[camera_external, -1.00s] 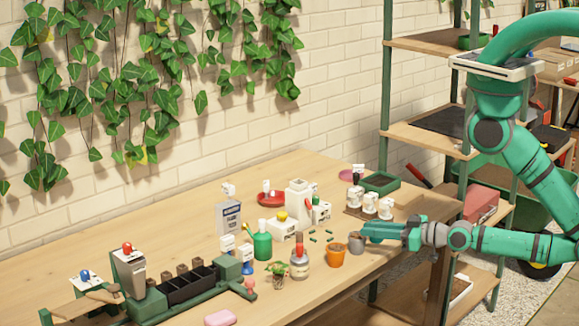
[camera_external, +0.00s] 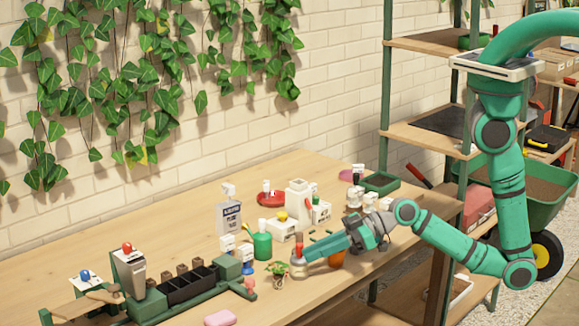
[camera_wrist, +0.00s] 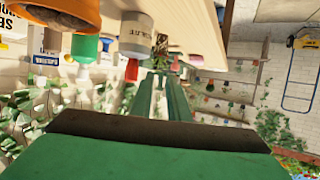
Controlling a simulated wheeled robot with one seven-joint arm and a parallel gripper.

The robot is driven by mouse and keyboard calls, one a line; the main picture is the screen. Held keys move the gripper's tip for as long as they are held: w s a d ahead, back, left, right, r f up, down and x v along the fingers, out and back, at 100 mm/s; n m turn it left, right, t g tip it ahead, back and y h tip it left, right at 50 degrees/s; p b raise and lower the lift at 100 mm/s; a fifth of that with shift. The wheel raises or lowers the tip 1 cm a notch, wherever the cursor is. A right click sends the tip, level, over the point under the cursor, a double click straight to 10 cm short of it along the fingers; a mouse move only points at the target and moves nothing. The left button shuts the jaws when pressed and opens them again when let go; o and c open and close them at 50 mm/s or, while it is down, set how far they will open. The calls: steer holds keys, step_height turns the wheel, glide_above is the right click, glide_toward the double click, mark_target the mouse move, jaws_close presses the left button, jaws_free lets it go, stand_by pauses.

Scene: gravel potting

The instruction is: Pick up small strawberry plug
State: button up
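The small strawberry plug (camera_external: 278,269) is a little leafy green plant near the table's front edge, left of a labelled jar with a red top. In the wrist view, small foliage (camera_wrist: 163,58) beyond the fingertips appears to be this plug. My gripper (camera_external: 308,254) reaches leftward and low over the table, its tips by the jar and short of the plug. In the wrist view my gripper's two green fingers (camera_wrist: 160,95) stand apart with a narrow gap and nothing visible between them.
The labelled jar (camera_wrist: 137,35) with its red top (camera_wrist: 132,69) is close beside my fingers. A green watering can (camera_external: 262,245) stands behind the plug. A pink block (camera_external: 220,318) lies at the front.

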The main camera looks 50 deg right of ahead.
mark_target(278, 267)
steer(key=x, duration=1)
steer(key=shift+w+a+f, duration=0.15)
steer(key=shift+w+f, duration=0.05)
steer(key=shift+w, duration=0.05)
jaws_close()
